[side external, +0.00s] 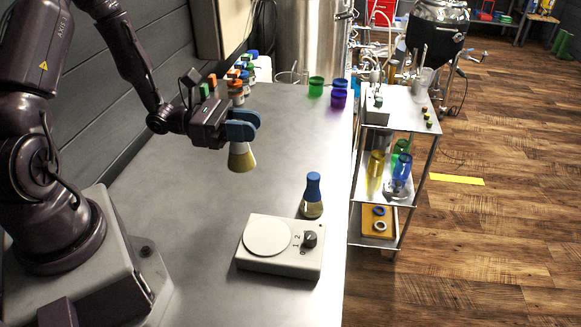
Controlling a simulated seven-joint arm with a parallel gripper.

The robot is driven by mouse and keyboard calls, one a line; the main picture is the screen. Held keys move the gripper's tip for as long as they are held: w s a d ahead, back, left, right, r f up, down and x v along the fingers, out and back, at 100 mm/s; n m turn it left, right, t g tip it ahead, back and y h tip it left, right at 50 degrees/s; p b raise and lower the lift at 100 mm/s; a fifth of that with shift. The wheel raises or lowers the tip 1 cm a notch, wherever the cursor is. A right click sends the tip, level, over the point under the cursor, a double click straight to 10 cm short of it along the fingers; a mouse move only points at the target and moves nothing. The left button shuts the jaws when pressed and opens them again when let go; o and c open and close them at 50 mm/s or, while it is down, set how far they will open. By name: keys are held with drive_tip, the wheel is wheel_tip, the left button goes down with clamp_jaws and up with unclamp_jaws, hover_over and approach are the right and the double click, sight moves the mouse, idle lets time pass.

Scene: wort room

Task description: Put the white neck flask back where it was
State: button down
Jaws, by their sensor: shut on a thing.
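My gripper (241,126), with blue fingers, is shut on a conical flask (241,158) with yellow contents in its lower part and a pale band above. The flask is upright and seems to be held above the grey table (190,200). The fingers hide its neck, so I cannot see the neck's colour. A second flask with a blue neck (312,195) stands upright on the table, to the right of and nearer than the held one. A white device with a round plate and a knob marked 1 and 2 (268,238) sits at the front; its plate is empty.
Orange, green and blue capped bottles (237,88) stand behind my gripper by the wall. Green (316,86) and purple (338,98) containers stand at the table's far right. A shelved cart (385,200) is beyond the right edge. The middle of the table is clear.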

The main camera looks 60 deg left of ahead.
drive_tip(key=shift+w+a+f, duration=0.25)
drive_tip(key=shift+w+f, duration=1.75)
drive_tip(key=shift+w+a+f, duration=0.2)
drive_tip(key=shift+w+f, duration=1.85)
drive_tip(key=shift+w+a+f, duration=0.25)
drive_tip(key=shift+w+f, duration=1.75)
drive_tip(key=shift+f, duration=0.1)
drive_tip(key=c, duration=0.8)
unclamp_jaws()
drive_tip(key=shift+c, duration=0.2)
